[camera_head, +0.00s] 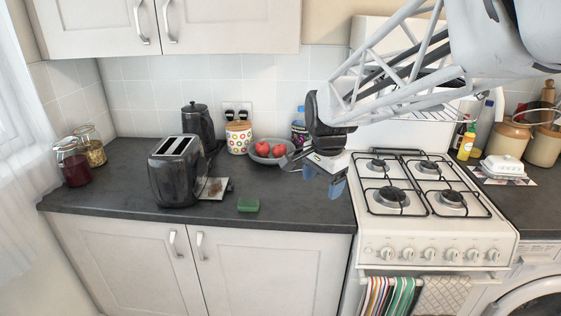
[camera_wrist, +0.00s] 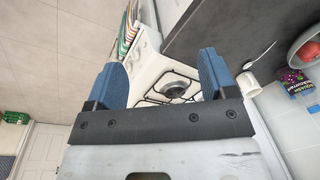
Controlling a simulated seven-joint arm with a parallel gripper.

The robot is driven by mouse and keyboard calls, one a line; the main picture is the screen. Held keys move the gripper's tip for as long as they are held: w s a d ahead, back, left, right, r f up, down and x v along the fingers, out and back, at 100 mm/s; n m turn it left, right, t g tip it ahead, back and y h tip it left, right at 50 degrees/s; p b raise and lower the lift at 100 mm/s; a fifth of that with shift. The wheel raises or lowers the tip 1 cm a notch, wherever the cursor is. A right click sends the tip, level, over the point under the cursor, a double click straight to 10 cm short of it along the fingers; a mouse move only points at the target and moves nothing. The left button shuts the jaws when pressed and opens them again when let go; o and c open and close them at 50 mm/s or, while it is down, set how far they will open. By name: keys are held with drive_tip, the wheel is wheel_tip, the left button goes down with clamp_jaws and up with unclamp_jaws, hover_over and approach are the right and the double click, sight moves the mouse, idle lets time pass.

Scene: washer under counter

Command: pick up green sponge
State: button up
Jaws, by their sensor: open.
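A small green sponge (camera_head: 248,204) lies flat near the front edge of the dark countertop (camera_head: 290,212), in front of the fruit bowl and to the right of the toaster. My gripper (camera_head: 323,181) is to the right of the sponge in the head view, above the counter's right end beside the stove, and apart from the sponge. In the wrist view my gripper (camera_wrist: 160,68) has its two blue fingers spread wide with nothing between them but the distant stove. I cannot make out the sponge in the wrist view.
A black toaster (camera_head: 174,170) stands left of the sponge. Behind are a grey bowl (camera_head: 257,158) with red fruit, a dotted canister (camera_head: 238,137) and a kettle (camera_head: 198,125). The gas stove (camera_head: 430,236) adjoins on the right. The counter just around the sponge is clear.

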drive_tip(key=w+a+f+m, duration=0.4)
drive_tip(key=w+a+f, duration=0.1)
drive_tip(key=w+a, duration=0.6)
drive_tip(key=m+g, duration=0.1)
drive_tip(key=m, duration=0.3)
hover_over(246, 201)
wheel_tip(246, 201, down, 8)
drive_tip(key=shift+w+f, duration=0.15)
drive_tip(key=shift+f, duration=0.1)
drive_tip(key=shift+f, duration=1.3)
drive_tip(key=shift+f, duration=2.6)
drive_tip(key=c, duration=1.1)
